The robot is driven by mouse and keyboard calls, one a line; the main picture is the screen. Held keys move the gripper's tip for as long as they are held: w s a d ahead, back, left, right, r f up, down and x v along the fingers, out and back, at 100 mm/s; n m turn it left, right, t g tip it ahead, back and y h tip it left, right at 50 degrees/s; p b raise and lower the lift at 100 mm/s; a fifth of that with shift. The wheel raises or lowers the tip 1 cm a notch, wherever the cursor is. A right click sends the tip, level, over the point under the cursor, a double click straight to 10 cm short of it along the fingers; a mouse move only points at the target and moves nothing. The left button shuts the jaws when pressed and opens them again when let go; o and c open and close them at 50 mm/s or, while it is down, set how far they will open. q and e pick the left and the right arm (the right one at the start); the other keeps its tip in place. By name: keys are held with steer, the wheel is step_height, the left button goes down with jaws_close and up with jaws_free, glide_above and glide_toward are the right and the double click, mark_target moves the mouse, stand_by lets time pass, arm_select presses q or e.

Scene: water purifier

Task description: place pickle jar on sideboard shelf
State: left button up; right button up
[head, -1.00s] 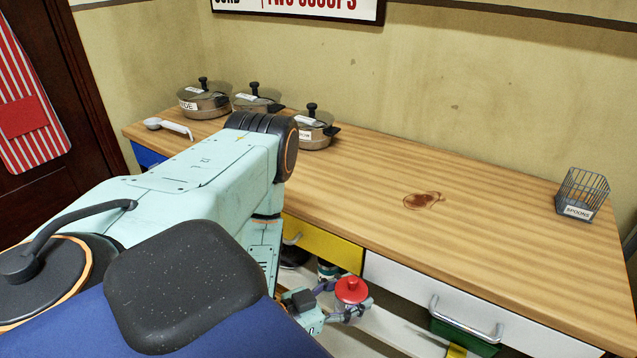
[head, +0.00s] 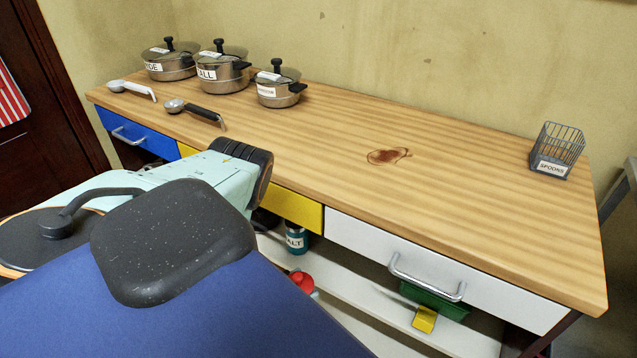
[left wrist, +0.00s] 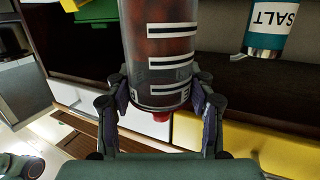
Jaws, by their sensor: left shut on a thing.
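The pickle jar (left wrist: 160,55), dark red-brown with black and white stripes, is held between the fingers of my left gripper (left wrist: 160,88) in the left wrist view. That view is inverted, with the jar's red lid low in the picture. In the head view only part of the red lid (head: 303,282) shows beyond my arm, which hides the gripper. The lid appears in front of the sideboard's white shelf (head: 350,305), below the drawers. I cannot tell whether the jar touches the shelf. My right gripper is not in view.
A teal salt container (head: 296,240) stands on the shelf behind the jar; it also shows in the left wrist view (left wrist: 270,25). A green bin (head: 436,300) with a yellow tag is farther right. The yellow drawer (head: 297,207) and white drawer (head: 440,265) overhang the shelf.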

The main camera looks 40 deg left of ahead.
arm_select(q)
steer(key=shift+f+b+x, duration=0.15)
steer(key=shift+b+x, duration=1.6)
steer(key=shift+x, duration=2.85)
steer(key=shift+f+b+x, duration=0.2)
steer(key=shift+b+x, duration=1.55)
steer(key=shift+x, duration=2.85)
steer(key=shift+s+f, duration=0.1)
steer(key=shift+f, duration=0.05)
steer(key=o, duration=1.3)
steer(key=shift+r, duration=0.25)
steer(key=shift+p+v, duration=2.25)
steer(key=shift+v, duration=3.8)
